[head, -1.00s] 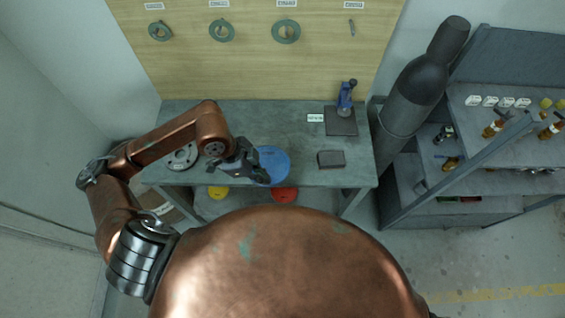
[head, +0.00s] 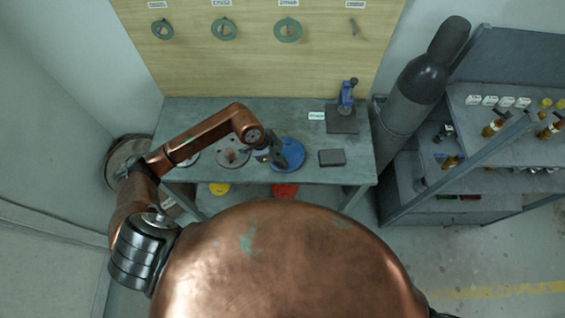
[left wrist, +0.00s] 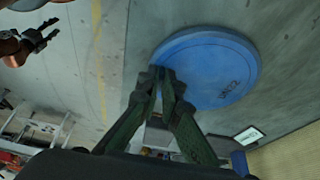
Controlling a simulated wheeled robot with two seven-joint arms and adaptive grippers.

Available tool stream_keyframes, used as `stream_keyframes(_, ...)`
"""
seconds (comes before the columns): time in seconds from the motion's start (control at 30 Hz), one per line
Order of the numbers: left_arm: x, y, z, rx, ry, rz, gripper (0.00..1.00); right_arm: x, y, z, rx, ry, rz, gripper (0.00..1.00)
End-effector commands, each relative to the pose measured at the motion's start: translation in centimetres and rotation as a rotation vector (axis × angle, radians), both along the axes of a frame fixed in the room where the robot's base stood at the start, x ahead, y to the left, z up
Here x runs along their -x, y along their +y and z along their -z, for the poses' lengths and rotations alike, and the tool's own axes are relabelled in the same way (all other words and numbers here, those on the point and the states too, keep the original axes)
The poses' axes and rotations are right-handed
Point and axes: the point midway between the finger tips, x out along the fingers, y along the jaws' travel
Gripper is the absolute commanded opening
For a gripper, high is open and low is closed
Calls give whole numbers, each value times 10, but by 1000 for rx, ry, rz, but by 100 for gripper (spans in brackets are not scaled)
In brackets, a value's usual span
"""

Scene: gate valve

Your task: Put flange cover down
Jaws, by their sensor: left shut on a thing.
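The flange cover is a blue round disc (head: 292,154) over the front middle of the workbench in the head view. In the left wrist view the same blue cover (left wrist: 218,68) lies flat-side on, with dark lettering on its face. My left gripper (head: 275,157) is shut on the cover's left edge; its fingertips (left wrist: 166,82) meet at the rim. I cannot tell whether the cover touches the bench or is just above it. My right gripper (left wrist: 50,31) shows at the upper left of the left wrist view, open and empty.
On the grey workbench (head: 200,113) round metal flanges (head: 233,153) lie left of the cover. A dark block (head: 332,157) is close on its right. A blue tool on a dark plate (head: 342,124) stands behind. Yellow (head: 219,188) and red discs (head: 285,190) sit below.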

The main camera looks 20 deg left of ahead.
Motion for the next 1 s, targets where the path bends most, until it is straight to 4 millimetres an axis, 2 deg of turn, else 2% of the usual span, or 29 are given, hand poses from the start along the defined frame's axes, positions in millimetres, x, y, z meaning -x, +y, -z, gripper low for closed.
stream_keyframes(0.17, 0, 0, 2, 1, -2, 1, 0, 0, 0, 0, 0, 0, 0, 40)
stream_keyframes(0.2, 0, 0, 2, 0, -1, 1, 6, 0, 0, 0, 0, 0, 0, 40)
stream_keyframes(0.47, 0, 0, 2, 0, 0, 1, 23, 0, -3, -1, 3, 0, -2, 40)
stream_keyframes(0.77, 0, 1, 0, 1, -2, 1, 23, 0, -4, -1, 4, 1, -2, 40)
stream_keyframes(0.87, 0, 4, -8, 0, -2, 0, 23, 0, -4, 0, 4, 1, -2, 40)
stream_keyframes(1.0, 3, 14, -31, -1, -5, 1, 23, 0, -3, 1, 3, 1, -2, 40)
